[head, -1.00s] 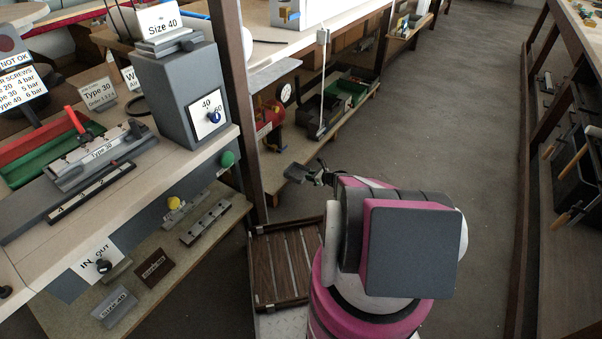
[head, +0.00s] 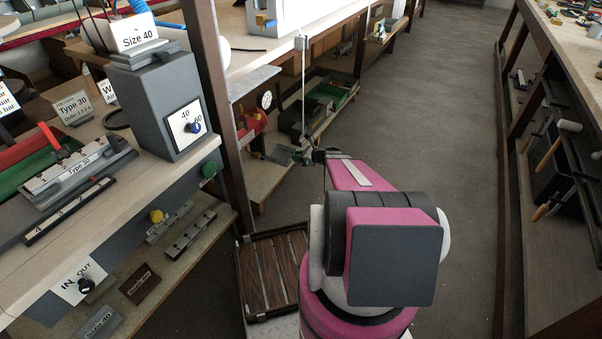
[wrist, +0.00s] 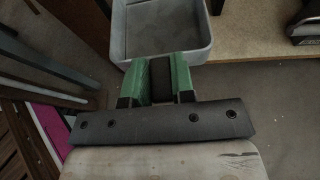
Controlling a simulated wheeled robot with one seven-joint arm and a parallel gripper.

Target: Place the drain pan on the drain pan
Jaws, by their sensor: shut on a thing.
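A grey drain pan (head: 278,154) shows small in the head view, beside the lower shelf under the left bench. In the wrist view the drain pan (wrist: 161,28) is a shallow tray with rounded corners, cut off by the top edge. My gripper (wrist: 160,62), with green fingers, is shut on the pan's near side; the fingers hide the exact grip. My gripper (head: 301,156) also shows in the head view, to the right of the pan. I cannot tell whether the pan touches the shelf. I cannot make out a second drain pan.
The lower shelf (head: 263,182) carries a red machine with a gauge (head: 266,99) and a dark box with green bins (head: 325,98). A brown post (head: 219,90) stands left of my arm. A slatted wooden crate (head: 272,272) is below. The aisle floor (head: 445,120) is clear.

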